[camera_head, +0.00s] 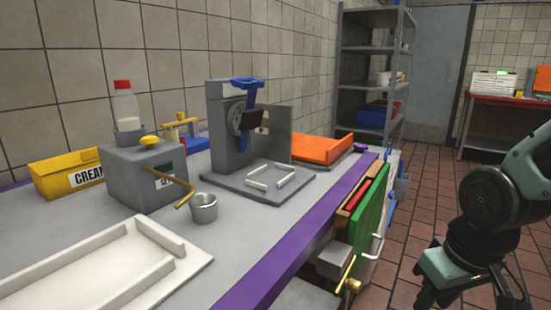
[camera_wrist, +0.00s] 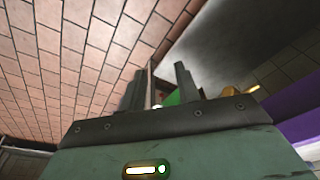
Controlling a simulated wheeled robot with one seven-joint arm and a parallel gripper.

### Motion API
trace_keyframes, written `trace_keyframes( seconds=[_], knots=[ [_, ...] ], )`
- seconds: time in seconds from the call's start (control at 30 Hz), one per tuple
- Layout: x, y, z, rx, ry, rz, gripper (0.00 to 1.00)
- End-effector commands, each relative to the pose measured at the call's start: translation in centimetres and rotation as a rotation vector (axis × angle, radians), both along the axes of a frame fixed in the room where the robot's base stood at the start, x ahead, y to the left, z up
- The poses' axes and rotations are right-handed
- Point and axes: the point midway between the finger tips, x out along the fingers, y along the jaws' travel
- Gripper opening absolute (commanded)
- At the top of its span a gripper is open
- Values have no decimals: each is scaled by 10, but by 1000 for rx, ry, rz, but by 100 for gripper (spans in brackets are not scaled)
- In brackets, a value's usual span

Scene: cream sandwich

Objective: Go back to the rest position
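My gripper (camera_head: 468,292) is at the lower right of the head view, over the tiled floor and to the right of the counter, apart from it. Its lower end is partly cut off by the picture edge. In the wrist view the two dark fingers of my gripper (camera_wrist: 159,82) stand apart with a gap between them. I see nothing held. A bit of green (camera_wrist: 173,98) shows behind the fingers.
The counter (camera_head: 255,245) with its purple edge runs along the left, holding a grey press (camera_head: 230,130), a grey box (camera_head: 135,180), a metal cup (camera_head: 203,208) and a white tray (camera_head: 150,250). A green board (camera_head: 370,222) hangs at its side. Tiled floor (camera_head: 430,185) lies open behind my arm.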

Motion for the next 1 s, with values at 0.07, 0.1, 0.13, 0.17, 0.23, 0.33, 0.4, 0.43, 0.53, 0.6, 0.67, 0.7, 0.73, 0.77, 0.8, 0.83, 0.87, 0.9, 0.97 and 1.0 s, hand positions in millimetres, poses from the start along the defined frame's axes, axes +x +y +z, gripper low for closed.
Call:
trace_keyframes(
  seconds=[0.07,0.1,0.13,0.17,0.23,0.33,0.4,0.43,0.53,0.6,0.67,0.7,0.73,0.77,0.8,0.83,0.87,0.9,0.97,1.0],
  knots=[
    [-13,25,3,1,20,82,33],
    [-21,37,4,-1,33,122,33],
    [-27,45,5,-2,42,154,33],
    [-34,53,6,-4,52,184,33],
    [-51,72,8,-9,73,257,33],
    [-78,96,12,-22,105,367,33],
    [-100,110,14,-35,128,448,33],
    [-110,116,15,-41,137,483,33],
    [-110,115,40,-41,141,479,33],
    [-110,115,53,-41,141,478,33],
    [-109,115,65,-41,141,477,33],
    [-109,115,72,-41,141,477,33],
    [-109,115,80,-41,141,477,33],
    [-109,115,86,-40,141,476,33],
    [-109,115,97,-40,141,476,33],
    [-109,115,104,-40,141,476,33],
    [-109,115,114,-40,141,475,33],
    [-109,115,126,-40,140,475,33],
    [-109,115,146,-40,140,474,33],
    [-109,114,158,-40,141,474,33]
  ],
)
